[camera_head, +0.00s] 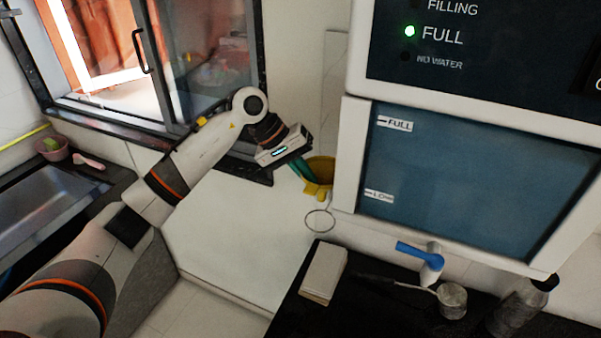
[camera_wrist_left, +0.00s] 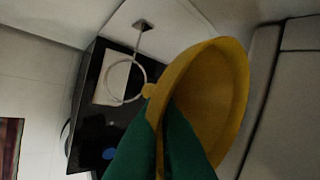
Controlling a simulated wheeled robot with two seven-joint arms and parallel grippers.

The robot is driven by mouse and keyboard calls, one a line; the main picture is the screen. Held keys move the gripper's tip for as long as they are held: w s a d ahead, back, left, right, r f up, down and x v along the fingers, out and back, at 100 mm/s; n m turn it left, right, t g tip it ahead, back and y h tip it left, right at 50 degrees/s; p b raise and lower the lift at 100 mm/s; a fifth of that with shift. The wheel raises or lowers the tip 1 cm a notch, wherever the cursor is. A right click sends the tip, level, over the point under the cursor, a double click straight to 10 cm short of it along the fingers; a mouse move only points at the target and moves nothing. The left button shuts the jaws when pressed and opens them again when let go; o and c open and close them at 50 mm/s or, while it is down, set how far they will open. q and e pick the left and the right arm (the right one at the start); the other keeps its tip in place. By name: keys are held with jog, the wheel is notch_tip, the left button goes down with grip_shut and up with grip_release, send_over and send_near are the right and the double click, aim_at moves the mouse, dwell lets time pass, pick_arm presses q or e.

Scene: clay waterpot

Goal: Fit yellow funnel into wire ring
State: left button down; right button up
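The wire ring (camera_head: 320,232) sticks out below and in front of the funnel, empty. It also shows in the left wrist view (camera_wrist_left: 104,76), left of the funnel and apart from it. My right gripper is not in view.
The large dispenser (camera_head: 470,180) stands close to the right of the funnel. A window is behind my left arm.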

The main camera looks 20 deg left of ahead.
pick_arm(q)
jog(key=shift+s+f, duration=0.1)
jog(key=shift+f, duration=0.3)
jog(key=shift+f+b, duration=0.45)
jog(key=shift+f, duration=1.6)
notch_tip(320, 180, down, 6)
jog(key=b, duration=0.8)
jog(key=shift+f, duration=0.25)
jog(key=c, duration=1.6)
grip_release()
jog(key=shift+d, duration=0.1)
